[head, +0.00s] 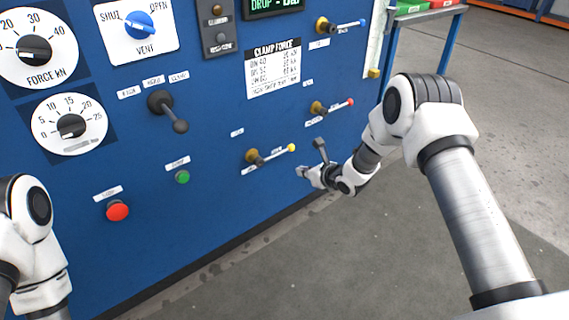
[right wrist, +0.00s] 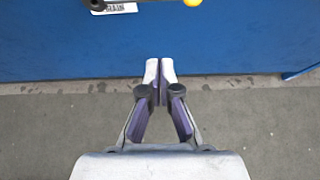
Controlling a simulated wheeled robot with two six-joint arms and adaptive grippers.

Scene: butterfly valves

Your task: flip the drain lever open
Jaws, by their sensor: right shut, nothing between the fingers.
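The yellow-tipped lever (head: 270,156) sits low on the blue panel, with a brass body at its left and its handle pointing right. In the right wrist view its yellow tip (right wrist: 193,2) shows at the top edge, beside a cut-off label (right wrist: 115,8) that seems to read DRAIN. My right gripper (head: 301,172) is just below and right of the yellow tip, apart from it. In the right wrist view the right gripper (right wrist: 159,68) is shut and empty, its fingers pointing at the panel below the lever. My left gripper is out of view.
A red-tipped lever (head: 331,106) and a blue-tipped lever (head: 341,26) sit higher on the panel. A black toggle lever (head: 168,110), green button (head: 182,177) and red button (head: 117,211) are to the left. A blue cart (head: 437,22) stands right; the floor before the panel is clear.

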